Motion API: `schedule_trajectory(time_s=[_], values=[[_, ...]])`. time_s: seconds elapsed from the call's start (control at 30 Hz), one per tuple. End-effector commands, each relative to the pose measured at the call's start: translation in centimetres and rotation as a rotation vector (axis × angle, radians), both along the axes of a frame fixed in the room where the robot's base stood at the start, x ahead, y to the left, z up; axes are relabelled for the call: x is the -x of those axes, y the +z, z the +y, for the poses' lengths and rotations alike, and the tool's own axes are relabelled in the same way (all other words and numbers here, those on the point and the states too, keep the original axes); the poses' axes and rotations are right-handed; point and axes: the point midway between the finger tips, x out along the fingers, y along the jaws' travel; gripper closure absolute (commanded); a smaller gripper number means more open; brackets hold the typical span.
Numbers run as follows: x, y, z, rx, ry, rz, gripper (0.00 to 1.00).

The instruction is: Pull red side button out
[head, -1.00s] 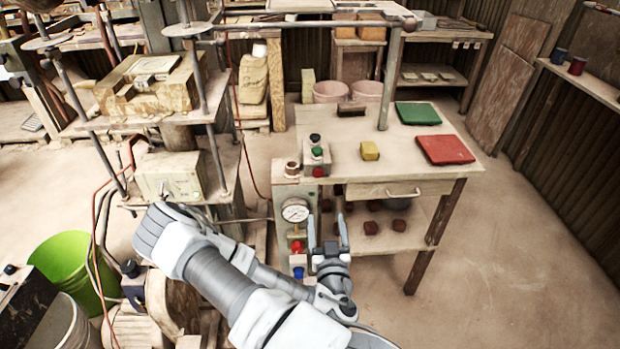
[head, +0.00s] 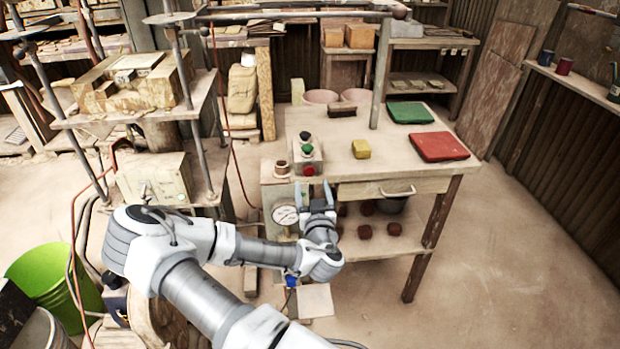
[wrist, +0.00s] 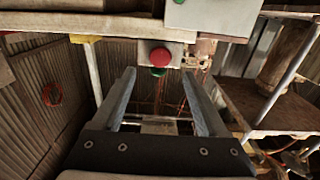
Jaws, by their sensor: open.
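The red side button (head: 309,170) is on the front face of the small control box (head: 296,161) at the table's near left corner. In the wrist view the red button (wrist: 160,57) shows ahead, roughly centred between the fingers, with a green round part just below it. My gripper (head: 313,185) is open, its two fingers pointing at the box just below the button in the head view. In the wrist view my gripper (wrist: 158,72) is empty; a gap to the button seems to remain, its size unclear.
A green button (head: 307,149) and a dark knob sit on top of the box. A pressure gauge (head: 285,214) is just left of my gripper. A drawer (head: 392,189) is to the right. A yellow block (head: 361,149) and green and red tiles lie on the table.

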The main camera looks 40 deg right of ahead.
Motion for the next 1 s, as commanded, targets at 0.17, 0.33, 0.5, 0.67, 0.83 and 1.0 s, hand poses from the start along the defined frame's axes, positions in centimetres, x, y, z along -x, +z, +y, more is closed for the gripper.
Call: schedule_trajectory(time_s=[0.17,0.33,0.5,0.67,0.83,1.0], values=[[-2.9,0.0,-1.7,0.001,0.002,-0.001,0.24],[-4.5,-0.1,-2.7,0.0,0.001,0.0,0.24],[-5.1,0.0,-3.1,0.0,0.0,-0.001,0.24],[-5.1,0.0,-3.2,-0.001,0.0,-0.001,0.24],[-5.1,0.0,-3.1,-0.001,0.0,-0.001,0.41],[-5.1,0.0,-3.1,-0.001,0.0,-0.001,0.71]])
